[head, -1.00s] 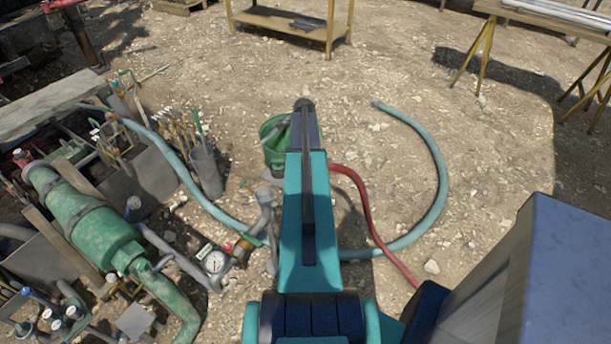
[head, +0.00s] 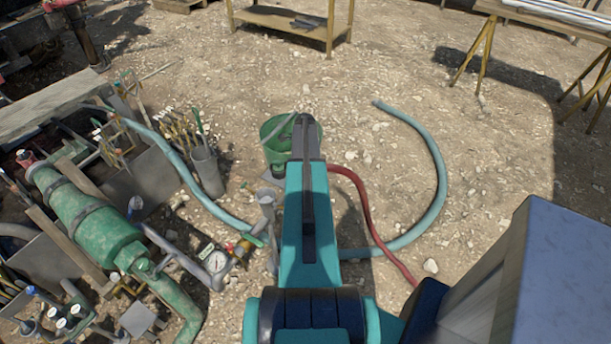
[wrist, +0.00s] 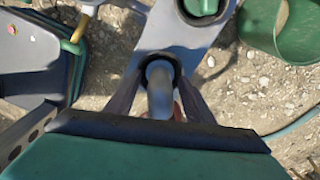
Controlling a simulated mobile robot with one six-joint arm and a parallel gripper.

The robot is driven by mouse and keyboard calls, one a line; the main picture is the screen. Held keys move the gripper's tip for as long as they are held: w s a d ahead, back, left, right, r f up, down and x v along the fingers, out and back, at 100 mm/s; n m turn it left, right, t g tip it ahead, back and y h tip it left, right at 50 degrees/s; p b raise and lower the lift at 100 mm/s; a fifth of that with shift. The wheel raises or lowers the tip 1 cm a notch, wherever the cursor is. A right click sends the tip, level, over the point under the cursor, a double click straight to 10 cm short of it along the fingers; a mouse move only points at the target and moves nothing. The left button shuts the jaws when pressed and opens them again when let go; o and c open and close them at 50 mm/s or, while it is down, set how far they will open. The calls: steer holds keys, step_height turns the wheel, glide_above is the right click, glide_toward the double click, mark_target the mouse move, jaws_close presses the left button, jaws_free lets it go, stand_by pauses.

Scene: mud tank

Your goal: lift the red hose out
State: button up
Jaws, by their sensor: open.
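The red hose (head: 366,215) lies on the ground in the head view. It curves from beside my arm down to the lower right, and its upper left end is hidden behind the arm. In the wrist view my gripper (wrist: 160,88) is open. Its two dark fingers stand on either side of a grey, rounded pipe end (wrist: 160,88) that sits in a dark round opening of a grey plate (wrist: 162,32). A small reddish patch shows beside the right finger; I cannot tell if it is the hose. My arm hides the gripper in the head view.
A teal hose (head: 441,185) curves over the ground at right. Green pump pipework (head: 98,225) and a gauge (head: 215,262) crowd the left. Open gravel lies beyond, before a wooden bench (head: 280,20).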

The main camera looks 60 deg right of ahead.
steer(key=shift+f, duration=0.15)
stand_by(0.4)
jaws_close()
